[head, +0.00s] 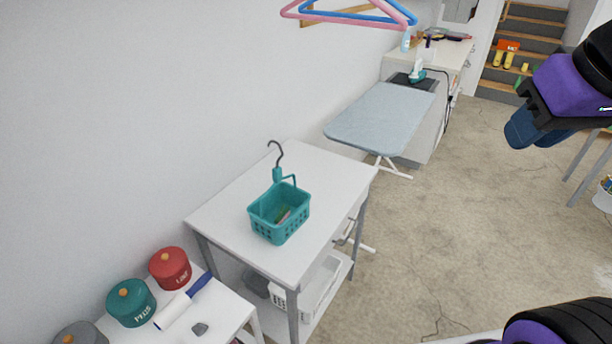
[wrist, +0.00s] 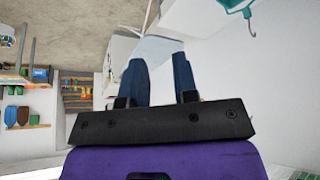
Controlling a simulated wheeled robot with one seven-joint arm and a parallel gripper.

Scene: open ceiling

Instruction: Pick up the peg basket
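The peg basket (head: 279,215) is teal, with perforated sides, a raised handle and a dark hook on top. Part of a teal thing with a hook, which looks like the basket, shows at the top right edge of the wrist view (wrist: 236,5). My gripper (head: 520,132) is at the upper right of the head view, far from the basket. In the wrist view its two blue fingers (wrist: 160,78) stand apart with nothing between them.
The white table (head: 343,180) has a lower shelf with a white basket (head: 318,283). An ironing board (head: 382,118) stands behind. Hangers (head: 350,14) hang above. The floor (head: 440,215) at right is clear.

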